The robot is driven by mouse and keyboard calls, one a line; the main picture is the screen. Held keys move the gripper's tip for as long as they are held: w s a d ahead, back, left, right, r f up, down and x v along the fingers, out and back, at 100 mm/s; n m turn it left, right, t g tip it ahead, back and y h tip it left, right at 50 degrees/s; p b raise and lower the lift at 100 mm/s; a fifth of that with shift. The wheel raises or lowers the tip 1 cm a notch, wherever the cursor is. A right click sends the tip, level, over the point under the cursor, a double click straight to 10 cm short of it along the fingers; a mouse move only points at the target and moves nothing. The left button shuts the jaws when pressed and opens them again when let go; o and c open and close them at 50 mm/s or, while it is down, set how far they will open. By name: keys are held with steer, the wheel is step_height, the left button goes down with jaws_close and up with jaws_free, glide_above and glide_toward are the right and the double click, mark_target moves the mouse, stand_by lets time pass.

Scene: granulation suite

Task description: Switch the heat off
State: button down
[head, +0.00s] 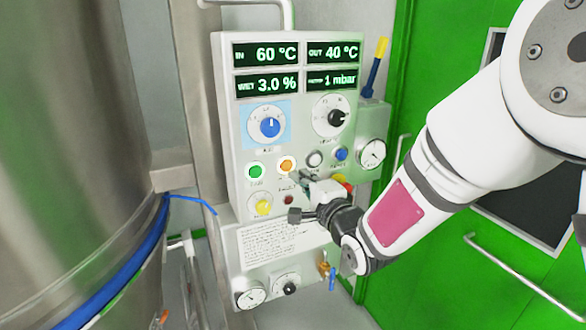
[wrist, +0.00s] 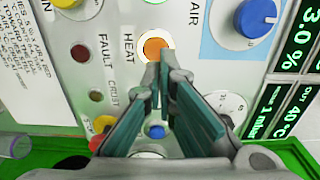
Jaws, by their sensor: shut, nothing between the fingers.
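The control panel (head: 240,195) faces me upright. Its orange heat button (head: 286,165) has a pale ring and sits right of a green button (head: 255,170). In the wrist view the orange button (wrist: 154,46) is next to the printed word HEAT. My gripper (head: 304,178) is shut and empty, just below and right of the orange button. In the wrist view the closed fingertips (wrist: 164,60) overlap the button's lower right edge. I cannot tell whether they touch it. Whether the button is lit is unclear.
Blue air knob (head: 270,127), black knob (head: 337,118), blue button (head: 341,154) and yellow knob (head: 262,204) surround the buttons. Displays read 60 °C, 40 °C, 3.0 % and 1 mbar. A steel vessel (head: 75,130) stands left; a green door (head: 455,30) is at right.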

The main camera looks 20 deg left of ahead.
mark_target(288, 163)
steer(key=x, duration=0.4)
steer(key=shift+w+a+p, duration=0.15)
steer(key=shift+a+p, duration=0.05)
steer(key=shift+p, duration=0.15)
steer(key=shift+w, duration=0.1)
steer(key=shift+w+a+f+b, duration=0.1)
steer(key=shift+w+a+b, duration=0.3)
steer(key=shift+b, duration=0.25)
steer(key=shift+w+a, duration=0.1)
steer(key=shift+w, duration=0.05)
steer(key=shift+a+r+b, duration=0.1)
steer(key=shift+r+b, duration=0.2)
steer(key=shift+b, duration=0.05)
